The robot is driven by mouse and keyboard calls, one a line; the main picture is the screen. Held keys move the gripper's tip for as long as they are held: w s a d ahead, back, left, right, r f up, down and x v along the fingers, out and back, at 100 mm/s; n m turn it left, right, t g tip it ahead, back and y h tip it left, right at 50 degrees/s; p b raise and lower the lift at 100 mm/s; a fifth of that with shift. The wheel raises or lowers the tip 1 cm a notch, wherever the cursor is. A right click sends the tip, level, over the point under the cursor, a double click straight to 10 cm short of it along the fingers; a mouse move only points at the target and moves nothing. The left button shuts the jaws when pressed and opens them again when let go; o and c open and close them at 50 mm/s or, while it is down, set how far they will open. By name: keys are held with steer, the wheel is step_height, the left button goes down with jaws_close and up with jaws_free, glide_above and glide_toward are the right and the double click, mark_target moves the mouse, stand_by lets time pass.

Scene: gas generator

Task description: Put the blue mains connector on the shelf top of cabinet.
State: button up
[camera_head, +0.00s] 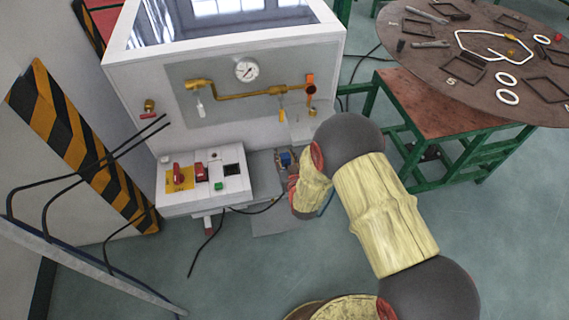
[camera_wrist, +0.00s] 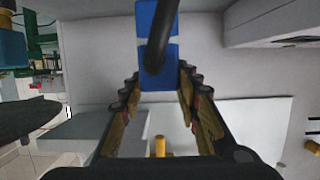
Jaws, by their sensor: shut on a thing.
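The blue mains connector (camera_head: 286,160) shows as a small blue patch at my gripper (camera_head: 290,166), beside the cabinet's lower front. In the wrist view the connector (camera_wrist: 145,20) is a blue block with pale bands and a thick black cable crossing it. My gripper (camera_wrist: 158,82) is shut on the connector, with its fingers on either side of it. The white cabinet (camera_head: 130,95) carries a gauge and brass pipe on its front panel. A grey shelf surface (camera_head: 264,172) lies right of the control box, partly hidden by my arm.
The control box (camera_head: 230,185) with red switches and a green button juts out left of my gripper. A brown round table (camera_head: 430,70) with loose parts and a green-legged stand (camera_head: 440,115) are at right. Black cables hang at left. The floor in front is mostly clear.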

mark_target(286, 165)
steer(key=shift+w+a+f, duration=0.1)
steer(key=shift+w+f, duration=0.25)
steer(key=shift+w, duration=0.05)
steer(key=shift+w+f+b, duration=0.15)
steer(key=shift+f+b, duration=0.9)
steer(key=shift+f, duration=0.6)
steer(key=shift+f, duration=0.15)
steer(key=o, duration=1.3)
steer(key=shift+c, duration=0.2)
